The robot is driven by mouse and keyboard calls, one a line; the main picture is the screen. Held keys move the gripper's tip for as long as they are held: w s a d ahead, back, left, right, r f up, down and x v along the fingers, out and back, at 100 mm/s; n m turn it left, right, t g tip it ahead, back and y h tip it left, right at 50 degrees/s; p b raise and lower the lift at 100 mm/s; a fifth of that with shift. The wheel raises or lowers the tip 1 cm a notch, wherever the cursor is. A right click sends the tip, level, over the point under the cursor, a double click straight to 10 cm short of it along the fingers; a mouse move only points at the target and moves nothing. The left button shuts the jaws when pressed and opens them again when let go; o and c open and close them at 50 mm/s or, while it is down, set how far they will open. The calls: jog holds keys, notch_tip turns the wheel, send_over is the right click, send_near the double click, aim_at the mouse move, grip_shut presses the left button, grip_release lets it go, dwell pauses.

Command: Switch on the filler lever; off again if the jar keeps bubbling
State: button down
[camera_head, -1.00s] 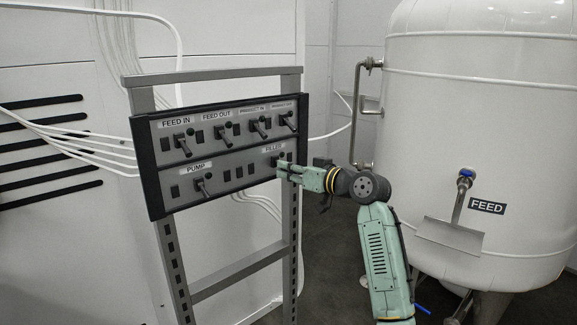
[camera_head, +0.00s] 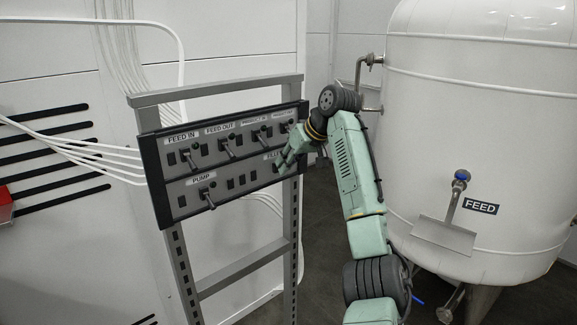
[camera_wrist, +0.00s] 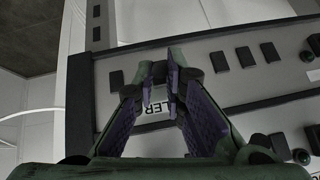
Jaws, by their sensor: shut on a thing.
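The control panel (camera_head: 232,182) is a grey board in a dark frame with two rows of labelled levers. The FILLER label (camera_head: 271,155) is partly covered at the right of its lower row; part of it also shows between my fingers in the wrist view (camera_wrist: 157,101). My gripper (camera_head: 284,166) reaches down from the upper right onto the filler spot. In the wrist view my gripper (camera_wrist: 168,76) has its fingertips close together at the panel, shut on the filler lever. The lever is mostly hidden by the fingers, so its position cannot be told. No jar is in view.
The pump lever (camera_head: 208,198) is at the panel's lower left; the feed in lever (camera_head: 189,160) and feed out lever (camera_head: 227,147) are above. A white FEED tank (camera_head: 480,130) stands close to the right of my arm. White cables (camera_head: 75,148) run left of the panel.

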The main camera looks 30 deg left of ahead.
jog(key=shift+a+r+h, duration=0.15)
jog(key=shift+h, duration=0.25)
jog(key=c, duration=1.7)
grip_release()
jog(key=shift+o, duration=0.2)
jog(key=v, duration=1.2)
jog(key=shift+w, duration=0.25)
